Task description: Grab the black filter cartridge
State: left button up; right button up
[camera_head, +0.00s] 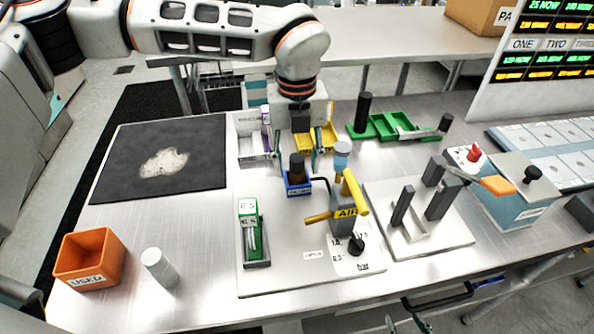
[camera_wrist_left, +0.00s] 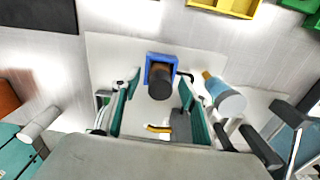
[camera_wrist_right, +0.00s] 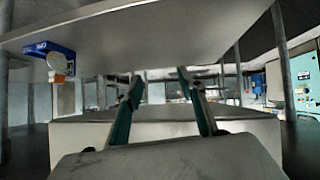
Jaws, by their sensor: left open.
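The black filter cartridge (camera_head: 297,166) is a dark upright cylinder standing in a small blue holder (camera_head: 293,188). In the left wrist view the cartridge (camera_wrist_left: 160,85) and its blue holder (camera_wrist_left: 153,59) show between my left fingers. My left gripper (camera_head: 296,160) is open and points down over the holder. Its fingers (camera_wrist_left: 160,80) stand on either side of the cartridge, with gaps to both sides and no visible contact. My right gripper (camera_head: 405,324) is low at the table's front edge, and its fingers (camera_wrist_right: 160,79) are apart and empty.
A valve fixture with a yellow AIR handle (camera_head: 347,210) and light-blue top stands close right of the holder. A green-and-white module (camera_head: 251,231) is at front left. Behind are yellow (camera_head: 326,139) and green (camera_head: 382,126) bins. An orange USED bin (camera_head: 89,262) stands left.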

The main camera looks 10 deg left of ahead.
pick_arm(q)
jog(key=c, duration=1.2)
